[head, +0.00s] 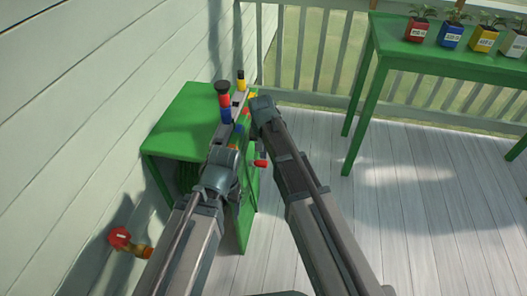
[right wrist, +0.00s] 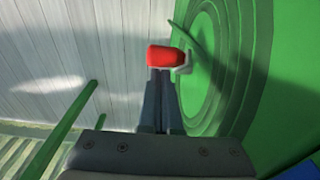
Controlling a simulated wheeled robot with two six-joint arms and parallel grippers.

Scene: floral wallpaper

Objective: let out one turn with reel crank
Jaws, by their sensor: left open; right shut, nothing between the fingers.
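The green hose reel cabinet (head: 185,120) stands against the wall. In the right wrist view the reel's round, ringed green face (right wrist: 228,75) fills the right side. The crank's red handle (head: 260,162) sticks out from the cabinet's right side; it also shows in the right wrist view (right wrist: 164,56). My right gripper (right wrist: 160,82) is shut and empty, its tips at the red handle; whether they touch it I cannot tell. In the head view my arm hides its fingers. My left gripper (head: 238,106) is open above the cabinet's right edge, among the things on top.
A dark-topped red and blue object (head: 224,100) and a yellow and black one (head: 241,82) stand on the cabinet. A red-handled brass tap (head: 120,238) is on the wall. A green table (head: 400,45) with potted plants stands by the railing. The deck is clear at right.

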